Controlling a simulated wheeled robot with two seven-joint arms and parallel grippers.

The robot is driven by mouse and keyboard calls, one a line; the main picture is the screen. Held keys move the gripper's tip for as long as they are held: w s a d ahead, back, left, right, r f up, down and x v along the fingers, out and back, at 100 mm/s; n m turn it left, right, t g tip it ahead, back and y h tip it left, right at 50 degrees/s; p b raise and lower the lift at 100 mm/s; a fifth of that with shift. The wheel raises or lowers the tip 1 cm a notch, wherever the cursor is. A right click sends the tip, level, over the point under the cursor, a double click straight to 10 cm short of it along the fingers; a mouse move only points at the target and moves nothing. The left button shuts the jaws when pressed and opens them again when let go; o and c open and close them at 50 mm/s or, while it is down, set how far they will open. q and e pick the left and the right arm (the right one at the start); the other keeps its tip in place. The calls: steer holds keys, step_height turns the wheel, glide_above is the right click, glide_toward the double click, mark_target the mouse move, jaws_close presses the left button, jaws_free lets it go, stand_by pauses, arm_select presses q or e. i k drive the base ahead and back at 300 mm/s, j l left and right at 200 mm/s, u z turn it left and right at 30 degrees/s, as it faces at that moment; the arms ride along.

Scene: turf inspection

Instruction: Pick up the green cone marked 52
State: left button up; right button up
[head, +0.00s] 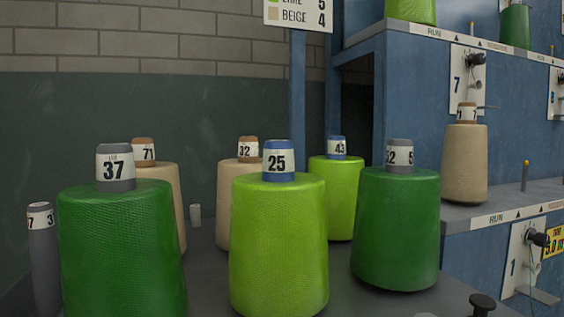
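A dark green cone (396,232) stands upright at the right of the grey surface. The grey tube top (400,155) above it shows a 2 and a 5 with a gap between them, so its full number cannot be read for certain. Another dark green cone (119,250), marked 37, stands at the front left. A lime green cone (279,245) with a blue top marked 25 stands between them. Neither of my grippers is in view.
A lime cone (340,204) marked 43 stands behind, with beige cones marked 32 (225,208) and 71 (165,190). A bare grey tube (44,262) stands far left. A blue rack (425,120) with a beige cone (464,165) rises at right.

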mark_target(395, 246)
steer(key=l+u, duration=0.15)
steer(key=l, duration=0.35)
steer(key=k+l+u, duration=0.1)
steer(key=l, duration=0.35)
steer(key=k+l+u, duration=0.15)
steer(key=l, duration=0.3)
steer(key=l+u, duration=0.1)
steer(key=l, duration=0.4)
